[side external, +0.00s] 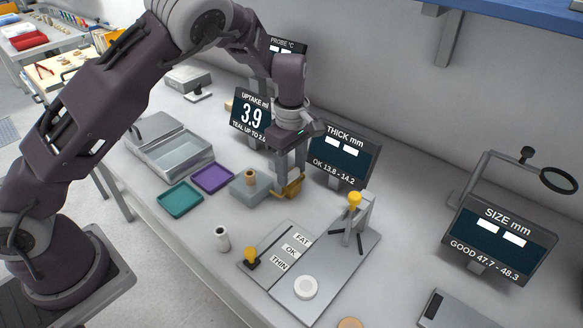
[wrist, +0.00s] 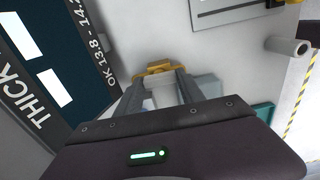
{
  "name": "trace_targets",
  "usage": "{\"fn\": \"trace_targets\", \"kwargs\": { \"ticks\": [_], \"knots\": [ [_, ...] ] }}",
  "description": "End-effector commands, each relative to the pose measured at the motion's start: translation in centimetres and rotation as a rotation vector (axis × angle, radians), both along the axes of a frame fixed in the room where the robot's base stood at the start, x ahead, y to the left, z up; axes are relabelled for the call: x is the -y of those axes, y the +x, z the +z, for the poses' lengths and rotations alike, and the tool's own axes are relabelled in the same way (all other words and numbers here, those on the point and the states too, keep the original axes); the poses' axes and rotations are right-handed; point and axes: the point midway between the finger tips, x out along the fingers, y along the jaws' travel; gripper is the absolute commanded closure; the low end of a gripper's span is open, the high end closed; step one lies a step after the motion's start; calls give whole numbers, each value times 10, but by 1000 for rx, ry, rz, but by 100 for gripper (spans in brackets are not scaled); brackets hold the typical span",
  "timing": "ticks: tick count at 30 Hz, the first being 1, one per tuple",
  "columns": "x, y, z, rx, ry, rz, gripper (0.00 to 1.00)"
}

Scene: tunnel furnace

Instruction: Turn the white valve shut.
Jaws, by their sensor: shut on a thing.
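My gripper (side external: 289,180) points down at the middle of the bench and is shut on a yellow part (side external: 293,188). The part sits low, beside a grey block (side external: 240,189) with a tan cylinder on top. In the wrist view the yellow part (wrist: 158,68) shows at the ends of the two fingers (wrist: 160,82). I cannot make out a white valve in either view. Whether the yellow part is a valve handle is too small to tell, and the fingers hide some of it.
The THICK display (side external: 342,155) stands close behind my gripper, and the UPTAKE display (side external: 251,116) reads 3.9. Purple (side external: 212,178) and teal (side external: 179,199) trays lie left. In front are a gauge plate (side external: 335,270), a white disc (side external: 306,287) and a pale cylinder (side external: 222,238).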

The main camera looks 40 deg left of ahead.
Motion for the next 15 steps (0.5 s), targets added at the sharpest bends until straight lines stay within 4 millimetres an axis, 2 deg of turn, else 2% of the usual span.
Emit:
{"fn": "trace_targets", "kwargs": {
  "ticks": [8,15],
  "knots": [
    [0,0,0,0,-2,-148,95],
    [0,1,1,2,-2,-369,95]
  ]
}}
